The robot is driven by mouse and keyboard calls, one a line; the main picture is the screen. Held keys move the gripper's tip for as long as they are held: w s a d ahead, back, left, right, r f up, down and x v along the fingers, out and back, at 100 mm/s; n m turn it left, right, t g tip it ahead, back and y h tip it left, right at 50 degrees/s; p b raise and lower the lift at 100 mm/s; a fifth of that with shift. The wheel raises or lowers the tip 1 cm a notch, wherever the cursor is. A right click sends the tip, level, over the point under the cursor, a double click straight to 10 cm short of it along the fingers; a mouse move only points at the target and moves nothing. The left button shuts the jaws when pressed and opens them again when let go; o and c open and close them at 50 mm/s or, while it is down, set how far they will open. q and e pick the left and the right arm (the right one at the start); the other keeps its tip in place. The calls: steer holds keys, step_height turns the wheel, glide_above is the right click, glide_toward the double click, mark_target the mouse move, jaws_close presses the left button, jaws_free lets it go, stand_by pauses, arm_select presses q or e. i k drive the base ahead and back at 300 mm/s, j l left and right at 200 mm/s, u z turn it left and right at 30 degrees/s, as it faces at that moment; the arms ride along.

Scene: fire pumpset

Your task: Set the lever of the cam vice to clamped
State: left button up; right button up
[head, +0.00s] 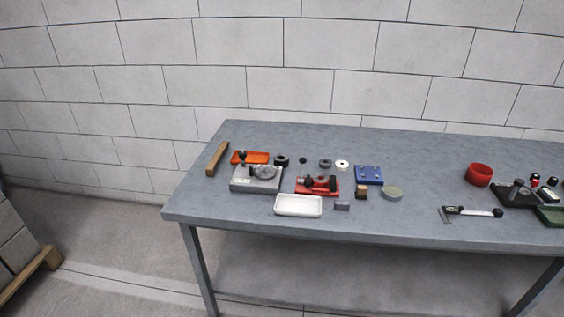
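Two fixtures stand on the left half of the grey workbench (400,228). One is a grey block fixture (256,181) with a rounded metal part on top and a dark knob at its back left. Just right of it is a red fixture (318,188) with black cylindrical parts; a small dark knob shows behind it. At this size I cannot tell for sure which one is the cam vice, nor how its lever is set. Neither of my grippers is in view.
Near the fixtures are an orange tray (240,157), a white tray (298,213), a wooden bar (217,159), a blue plate (369,175) and several small rings and blocks. A red bowl (478,176) and tools are at the right.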

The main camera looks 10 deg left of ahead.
mark_target(301, 181)
steer(key=i+j, duration=0.25)
steer(key=i, duration=0.15)
steer(key=i+j, duration=0.2)
steer(key=i, duration=0.2)
